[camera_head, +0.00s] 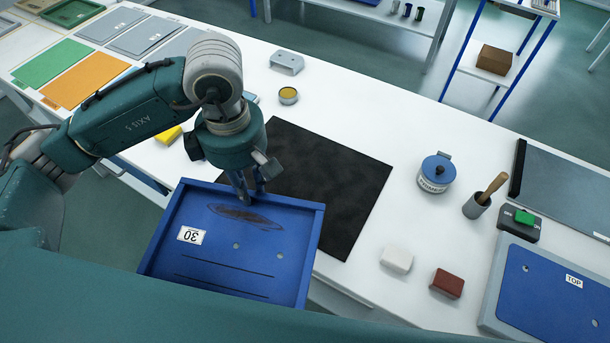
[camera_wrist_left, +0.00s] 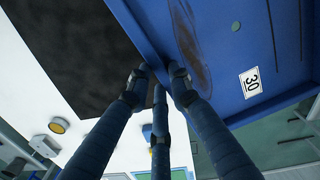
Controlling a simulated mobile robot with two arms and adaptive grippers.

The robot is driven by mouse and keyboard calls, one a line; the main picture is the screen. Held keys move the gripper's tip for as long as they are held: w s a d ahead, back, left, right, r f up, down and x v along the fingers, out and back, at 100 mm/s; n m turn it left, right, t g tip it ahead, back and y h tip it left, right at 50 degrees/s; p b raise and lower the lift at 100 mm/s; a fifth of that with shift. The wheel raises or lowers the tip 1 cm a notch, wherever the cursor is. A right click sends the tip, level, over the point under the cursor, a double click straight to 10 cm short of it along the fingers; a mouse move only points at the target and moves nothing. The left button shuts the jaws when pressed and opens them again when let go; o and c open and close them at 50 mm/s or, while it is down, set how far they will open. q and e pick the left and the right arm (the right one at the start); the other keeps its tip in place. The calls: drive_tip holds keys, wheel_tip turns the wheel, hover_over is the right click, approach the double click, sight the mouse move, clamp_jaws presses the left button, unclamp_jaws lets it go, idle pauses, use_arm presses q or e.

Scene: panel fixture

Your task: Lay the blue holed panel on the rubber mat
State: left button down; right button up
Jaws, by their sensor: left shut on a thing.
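The blue holed panel (camera_head: 262,262) has raised edges, a "30" label, round holes, slots and a dark smear. It is in front of the table's near edge in the head view, its far corner over the mat. My left gripper (camera_head: 247,198) is shut on its far edge. In the left wrist view, the fingers (camera_wrist_left: 155,75) pinch the rim of the panel (camera_wrist_left: 235,60). The black rubber mat (camera_head: 335,185) lies flat on the white table, partly hidden by the panel and gripper; it also shows in the left wrist view (camera_wrist_left: 70,50). My right gripper is not seen.
A blue-lidded pot (camera_head: 436,174), a grey cup with a wooden handle (camera_head: 477,205), a white block (camera_head: 397,259) and a red-brown block (camera_head: 447,283) stand right of the mat. A second blue panel (camera_head: 550,295) lies at the right. A yellow-topped tin (camera_head: 288,95) stands behind the mat.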

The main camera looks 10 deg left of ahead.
use_arm(q)
drive_tip(key=w+d+r+n, duration=0.2)
drive_tip(key=w+n, duration=0.1)
drive_tip(key=n, duration=1.3)
drive_tip(key=w+d+r+n, duration=0.2)
drive_tip(key=w+n, duration=0.1)
drive_tip(key=n, duration=1.3)
wheel_tip(320, 180, down, 14)
drive_tip(key=shift+w+r, duration=0.1)
wheel_tip(320, 180, down, 5)
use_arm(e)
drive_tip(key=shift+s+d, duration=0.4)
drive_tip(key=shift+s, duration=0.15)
